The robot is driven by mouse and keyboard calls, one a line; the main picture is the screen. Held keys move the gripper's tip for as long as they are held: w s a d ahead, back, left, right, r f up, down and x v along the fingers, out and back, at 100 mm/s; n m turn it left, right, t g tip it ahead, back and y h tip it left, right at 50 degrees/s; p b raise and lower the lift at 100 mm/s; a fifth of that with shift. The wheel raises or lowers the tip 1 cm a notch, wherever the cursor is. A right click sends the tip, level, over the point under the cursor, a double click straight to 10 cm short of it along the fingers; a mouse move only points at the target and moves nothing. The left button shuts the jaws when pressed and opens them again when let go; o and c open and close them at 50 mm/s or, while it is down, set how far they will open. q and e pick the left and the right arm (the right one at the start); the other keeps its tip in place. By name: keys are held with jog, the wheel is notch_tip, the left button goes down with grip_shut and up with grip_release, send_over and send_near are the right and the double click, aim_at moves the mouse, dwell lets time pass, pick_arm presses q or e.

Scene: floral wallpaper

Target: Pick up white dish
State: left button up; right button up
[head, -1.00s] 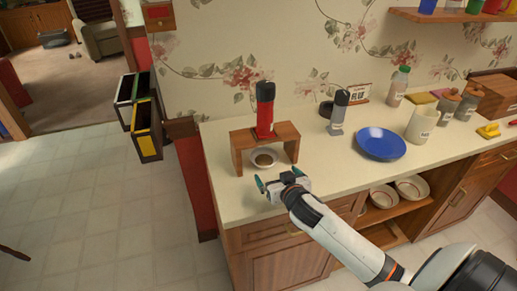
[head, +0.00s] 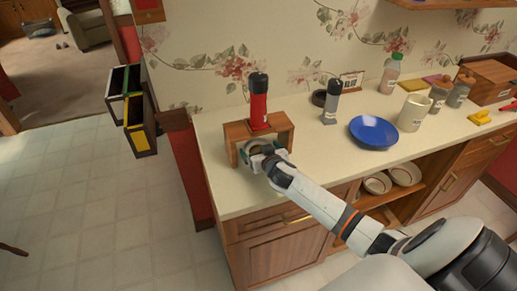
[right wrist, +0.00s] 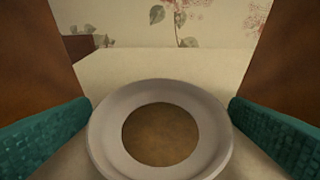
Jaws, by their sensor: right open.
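The white dish (right wrist: 106,135) is round with a pale rim and holds something brown in its middle. It sits on the counter under a small wooden stand (head: 284,133). My right gripper (head: 262,154) reaches into the stand's opening and is open. In the right wrist view its two teal finger pads stand left and right of the dish, close to its rim; I cannot tell if they touch it. In the head view my gripper mostly hides the dish. My left gripper is not in view.
A red bottle-like thing (head: 258,103) stands on top of the stand. The stand's wooden sides flank my right gripper closely. To the right on the counter (head: 320,150) are a grey bottle-like thing (head: 331,100), a blue plate (head: 374,131) and a white mug (head: 414,112).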

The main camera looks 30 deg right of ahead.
jog(key=shift+x, duration=1.2)
jog(key=c, duration=0.7)
jog(key=shift+r, duration=0.2)
